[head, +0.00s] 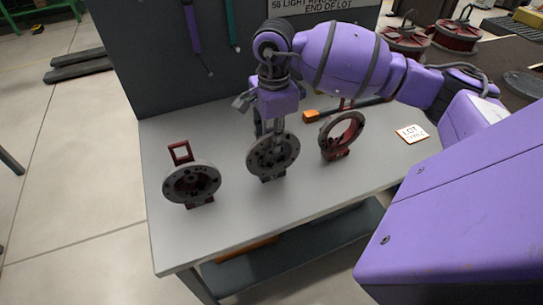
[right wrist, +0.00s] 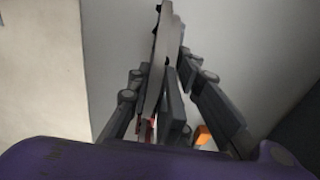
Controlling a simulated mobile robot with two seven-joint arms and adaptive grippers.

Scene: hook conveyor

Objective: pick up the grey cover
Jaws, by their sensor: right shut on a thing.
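A round grey cover (head: 262,160) with holes around its face stands upright at the middle of the table, on a small dark base. My right gripper (head: 276,138) reaches down from above and is shut on its upper rim. In the right wrist view the cover (right wrist: 159,55) shows edge-on between the fingers (right wrist: 160,92). A second grey disc (head: 180,184) stands in a red holder at the left. I cannot tell whether the middle cover touches its base. My left gripper is not in view.
A dark red ring (head: 328,146) stands on its own base to the right of the cover. An orange block (head: 311,116) lies behind it, and a lot sign (head: 411,133) lies at the right. A dark panel (head: 150,60) rises behind the table (head: 235,215). The front of the table is clear.

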